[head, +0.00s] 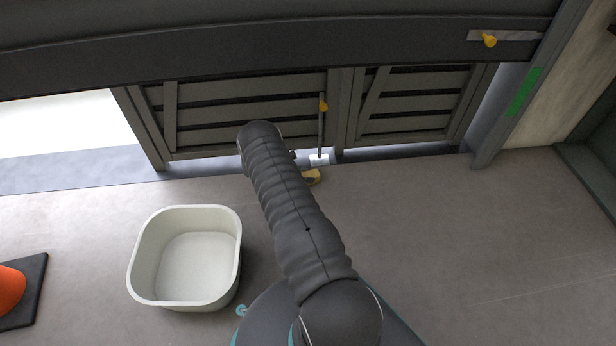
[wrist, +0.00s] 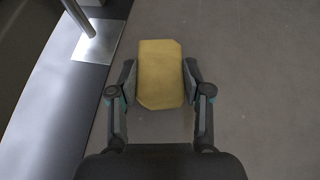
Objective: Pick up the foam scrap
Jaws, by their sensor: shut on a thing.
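The foam scrap (wrist: 160,75) is a yellow-tan block with cut corners, seen in the middle of the wrist view. My gripper (wrist: 161,82) has a finger on each side of it and is shut on it. In the head view, a small part of the foam scrap (head: 312,177) shows beside my arm, near the foot of the slatted gates. My arm hides most of my gripper in the head view. I cannot tell whether the scrap touches the floor or is lifted.
A white tub (head: 185,290) stands on the floor at the left. An orange cone (head: 10,290) on a dark base is at the far left. Dark slatted gates (head: 245,115) with a vertical rod and a metal plate (wrist: 98,42) stand close by. The floor at the right is clear.

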